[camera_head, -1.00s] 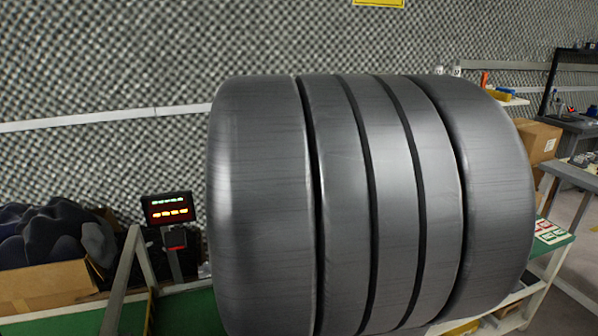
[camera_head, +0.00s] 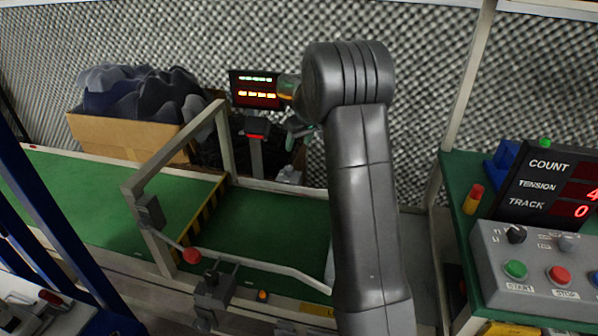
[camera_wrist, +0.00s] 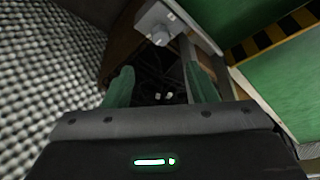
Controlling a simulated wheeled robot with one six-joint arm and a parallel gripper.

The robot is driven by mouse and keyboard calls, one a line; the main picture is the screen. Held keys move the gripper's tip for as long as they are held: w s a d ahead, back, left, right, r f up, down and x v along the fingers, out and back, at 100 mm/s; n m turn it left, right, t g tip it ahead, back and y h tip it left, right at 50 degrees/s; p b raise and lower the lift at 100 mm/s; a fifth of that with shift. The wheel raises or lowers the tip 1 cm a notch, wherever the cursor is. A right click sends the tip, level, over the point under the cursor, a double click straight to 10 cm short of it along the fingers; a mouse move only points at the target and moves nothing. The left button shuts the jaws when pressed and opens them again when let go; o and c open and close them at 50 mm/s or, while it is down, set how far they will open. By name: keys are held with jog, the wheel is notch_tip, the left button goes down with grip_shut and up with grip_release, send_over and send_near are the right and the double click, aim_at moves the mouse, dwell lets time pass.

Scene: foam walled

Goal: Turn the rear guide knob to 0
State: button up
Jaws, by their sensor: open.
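A grey block with a small round stub, likely the rear guide knob's mount (camera_wrist: 158,22), shows at the top of the wrist view, just beyond my fingertips. In the head view a pale grey fitting, likely the same one (camera_head: 290,175), sits at the belt's far edge. My gripper (camera_wrist: 158,68) has its two green fingers apart, with nothing between them but dark background. In the head view my gripper (camera_head: 301,131) is partly hidden behind my arm, above that far edge. No knob scale is readable. The TRACK display (camera_head: 578,210) on the console shows 0.
The green belt (camera_head: 270,225) has a striped band and a metal frame (camera_head: 175,160) over it. A front grey clamp (camera_head: 212,290) and a red ball handle (camera_head: 191,256) are nearer. A box of dark foam (camera_head: 125,140) stands behind. The control box (camera_head: 535,270) is at right.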

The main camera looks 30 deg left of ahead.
aim_at(289, 168)
jog(key=b+x, duration=0.4)
jog(key=x, duration=1)
jog(key=shift+a+r, duration=0.1)
jog(key=shift+c, duration=0.4)
jog(key=c, duration=0.9)
jog(key=shift+r, duration=0.15)
jog(key=shift+m+p, duration=0.4)
jog(key=shift+p, duration=0.2)
jog(key=o, duration=1)
